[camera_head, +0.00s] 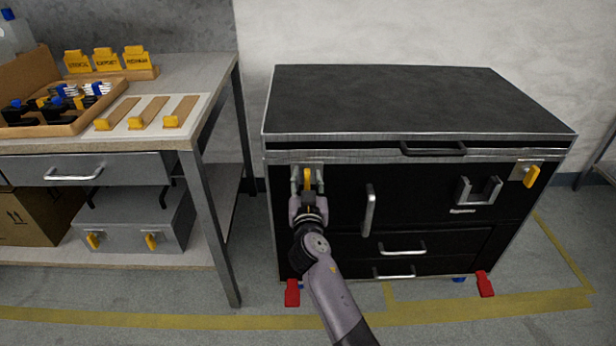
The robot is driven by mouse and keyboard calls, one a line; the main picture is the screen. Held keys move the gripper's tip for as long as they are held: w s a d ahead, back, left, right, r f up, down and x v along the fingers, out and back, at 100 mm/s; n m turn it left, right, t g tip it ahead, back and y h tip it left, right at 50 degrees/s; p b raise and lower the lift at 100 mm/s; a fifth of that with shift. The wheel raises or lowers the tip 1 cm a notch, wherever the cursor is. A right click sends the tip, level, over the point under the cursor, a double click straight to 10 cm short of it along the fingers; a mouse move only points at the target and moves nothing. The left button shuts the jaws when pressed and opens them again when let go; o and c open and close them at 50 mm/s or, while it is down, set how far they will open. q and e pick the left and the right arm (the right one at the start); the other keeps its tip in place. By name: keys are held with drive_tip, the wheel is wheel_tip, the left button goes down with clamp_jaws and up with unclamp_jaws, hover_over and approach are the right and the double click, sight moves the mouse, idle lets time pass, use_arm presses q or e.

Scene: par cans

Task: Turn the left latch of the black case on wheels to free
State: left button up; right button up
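The black case on wheels (420,100) stands against the wall, lid closed. Its left latch (307,178) is a yellow handle on a metal plate at the upper left of the front, and looks roughly upright. My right gripper (308,193) is at this latch, its fingers around the handle's lower part. The gripper hides that lower part, and I cannot tell whether the fingers are closed on it. The right latch (531,176) is a yellow handle, slightly tilted, at the upper right of the front. My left gripper is not in view.
A vertical handle (369,210) sticks out right of my gripper, with a metal bracket (478,192) farther right. Red wheel brakes (292,293) are at the floor. The floor in front is clear.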

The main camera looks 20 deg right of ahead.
clamp_jaws()
idle(0.4)
